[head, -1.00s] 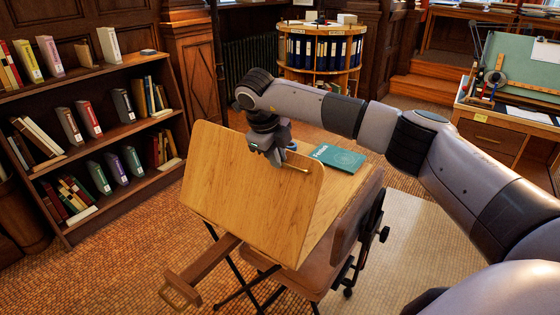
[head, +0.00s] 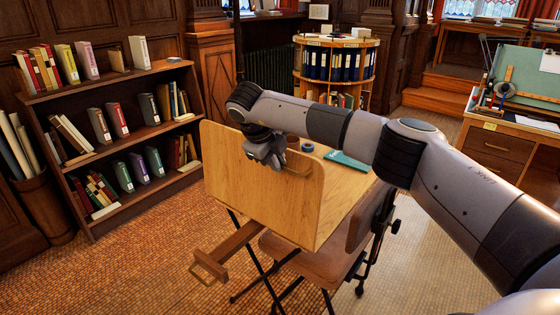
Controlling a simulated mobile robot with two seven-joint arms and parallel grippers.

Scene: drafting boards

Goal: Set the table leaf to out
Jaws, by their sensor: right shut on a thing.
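The table leaf (head: 265,198) is a light wooden panel with rounded corners. It stands steeply tilted at the near-left side of the wooden table (head: 345,185). My right gripper (head: 277,165) is at the upper part of the leaf's face and is shut at the brass bar handle (head: 297,173) there. The wrist hides the exact contact. My left gripper is out of view.
A bookcase (head: 118,140) stands at the left. The tiled floor (head: 130,275) at the lower left is clear.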

